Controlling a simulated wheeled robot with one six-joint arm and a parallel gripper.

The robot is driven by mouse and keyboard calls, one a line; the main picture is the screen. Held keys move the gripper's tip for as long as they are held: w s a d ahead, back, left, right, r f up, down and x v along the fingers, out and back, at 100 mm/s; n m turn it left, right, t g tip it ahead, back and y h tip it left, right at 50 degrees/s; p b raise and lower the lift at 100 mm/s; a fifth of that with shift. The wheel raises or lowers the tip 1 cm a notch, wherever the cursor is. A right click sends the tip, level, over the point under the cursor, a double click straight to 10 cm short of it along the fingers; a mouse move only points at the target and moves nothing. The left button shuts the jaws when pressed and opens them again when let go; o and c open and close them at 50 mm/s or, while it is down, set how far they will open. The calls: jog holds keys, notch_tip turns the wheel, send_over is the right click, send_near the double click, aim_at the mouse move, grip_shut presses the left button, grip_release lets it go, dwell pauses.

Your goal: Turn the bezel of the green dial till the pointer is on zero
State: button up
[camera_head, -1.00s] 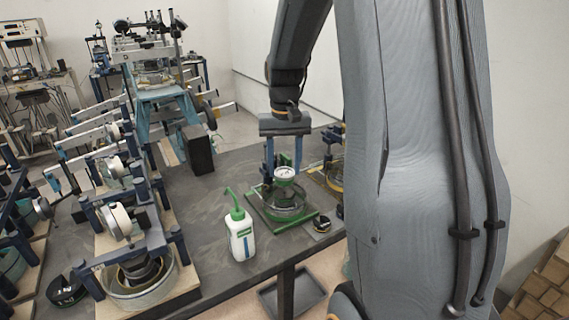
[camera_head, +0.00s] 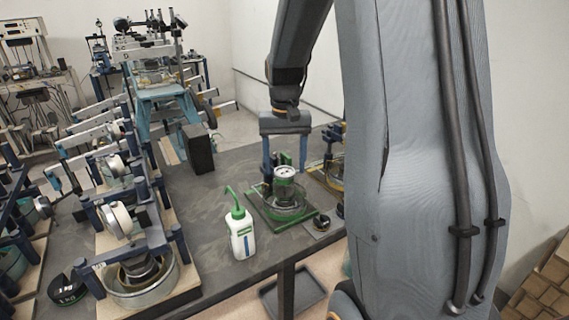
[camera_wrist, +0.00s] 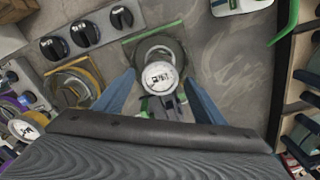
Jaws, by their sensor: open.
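The green dial (camera_head: 285,172) has a white face and sits upright on a round grey body on a green-edged base (camera_head: 262,222) on the dark bench. Its white face with dark markings shows in the wrist view (camera_wrist: 159,77); the pointer is too small to read. My gripper (camera_head: 285,172) is above the base with its two blue fingers on either side of the dial. In the wrist view my gripper (camera_wrist: 160,85) is open, with the fingers left and right of the dial and visible gaps. I cannot tell how their tips' height compares with the bezel.
A white wash bottle (camera_head: 241,235) with a green spout stands left of the dial's base. Black knobs (camera_wrist: 86,32) and a yellow-rimmed device (camera_wrist: 75,85) lie to the left in the wrist view. Lever frames (camera_head: 125,215) fill the left side. Bare bench lies behind the bottle.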

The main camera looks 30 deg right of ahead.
aim_at(285, 171)
notch_tip(285, 171, up, 8)
jog(key=b, duration=0.2)
jog(key=shift+f, duration=0.1)
dwell(0.7)
